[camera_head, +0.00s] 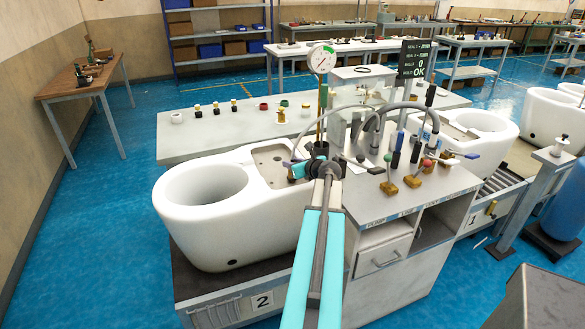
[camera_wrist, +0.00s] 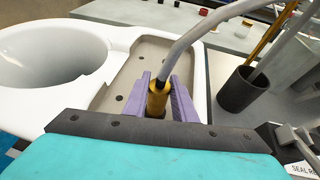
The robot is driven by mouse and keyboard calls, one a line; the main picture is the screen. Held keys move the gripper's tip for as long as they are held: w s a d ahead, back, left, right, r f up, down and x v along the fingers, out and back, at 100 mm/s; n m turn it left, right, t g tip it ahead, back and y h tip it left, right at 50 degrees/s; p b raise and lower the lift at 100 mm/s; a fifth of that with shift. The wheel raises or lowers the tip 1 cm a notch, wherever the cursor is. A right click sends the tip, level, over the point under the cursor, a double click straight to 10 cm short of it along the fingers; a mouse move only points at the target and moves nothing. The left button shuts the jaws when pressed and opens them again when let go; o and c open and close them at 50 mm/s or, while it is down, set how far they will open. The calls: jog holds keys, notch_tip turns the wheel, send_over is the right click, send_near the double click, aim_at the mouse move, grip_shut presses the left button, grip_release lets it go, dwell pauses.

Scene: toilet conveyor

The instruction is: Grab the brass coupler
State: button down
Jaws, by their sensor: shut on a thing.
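The brass coupler (camera_wrist: 157,98) is on the end of a grey hose (camera_wrist: 205,35). In the wrist view my gripper (camera_wrist: 160,95) is shut on it, with one purple finger on each side. The coupler is over the beige recessed deck (camera_wrist: 118,88) of a white toilet (camera_wrist: 95,32); I cannot tell whether it touches the deck. In the head view my gripper (camera_head: 300,170) is at the toilet's deck, largely hidden behind my arm, and the coupler is not clearly visible there. The toilet (camera_head: 215,205) stands on a station marked 2.
Other hoses with brass ends (camera_head: 412,181) stand on the bench to the right. A dark cup (camera_wrist: 241,90) holding rods is close to the right of my gripper. A pressure gauge (camera_head: 321,59) rises behind. A grey table (camera_head: 190,145) with small fittings lies beyond.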

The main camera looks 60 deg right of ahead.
jog(key=shift+r+b, duration=0.5)
jog(key=shift+r, duration=3.75)
jog(key=shift+s, duration=0.1)
